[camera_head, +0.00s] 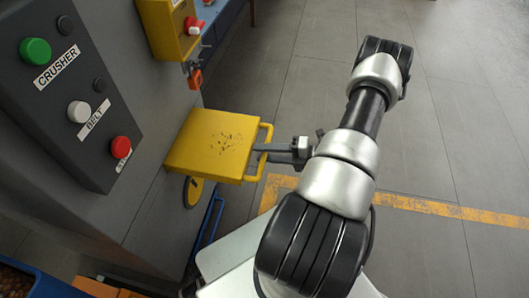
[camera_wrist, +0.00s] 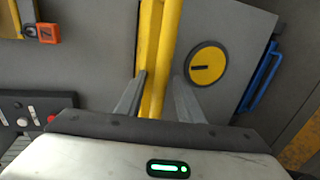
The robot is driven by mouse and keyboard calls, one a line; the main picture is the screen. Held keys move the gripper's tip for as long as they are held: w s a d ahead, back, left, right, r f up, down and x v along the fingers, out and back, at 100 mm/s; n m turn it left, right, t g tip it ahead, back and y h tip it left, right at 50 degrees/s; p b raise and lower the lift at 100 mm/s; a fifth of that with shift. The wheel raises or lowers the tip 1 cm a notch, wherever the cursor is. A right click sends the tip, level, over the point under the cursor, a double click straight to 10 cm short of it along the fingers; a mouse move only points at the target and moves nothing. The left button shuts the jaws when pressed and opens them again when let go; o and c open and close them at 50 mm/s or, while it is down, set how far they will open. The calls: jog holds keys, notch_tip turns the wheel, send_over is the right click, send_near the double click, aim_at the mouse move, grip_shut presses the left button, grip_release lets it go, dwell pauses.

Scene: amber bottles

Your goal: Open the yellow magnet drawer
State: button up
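The yellow drawer (camera_head: 212,143) is a flat yellow box with small dark specks on its top. It juts out from the grey machine's side in the head view. Its yellow bar handle (camera_head: 266,135) is on the right-hand front. My gripper (camera_head: 272,151) reaches the handle from the right, its fingers across the bar. In the wrist view my gripper's fingers (camera_wrist: 158,92) stand on either side of the yellow handle (camera_wrist: 164,60), and a narrow gap shows beside the right finger. Whether the left finger touches the bar I cannot tell.
A dark panel with CRUSHER (camera_head: 58,68) and BELT buttons is at the left. A yellow box with a red button (camera_head: 194,26) and an orange padlock (camera_head: 195,79) are above the drawer. A blue handle (camera_head: 211,222) is below. Grey floor lies open to the right.

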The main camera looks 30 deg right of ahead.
jog(key=p+v, duration=0.1)
jog(key=v, duration=1.6)
jog(key=shift+s+p, duration=0.2)
jog(key=shift+p, duration=0.1)
jog(key=shift+d, duration=0.15)
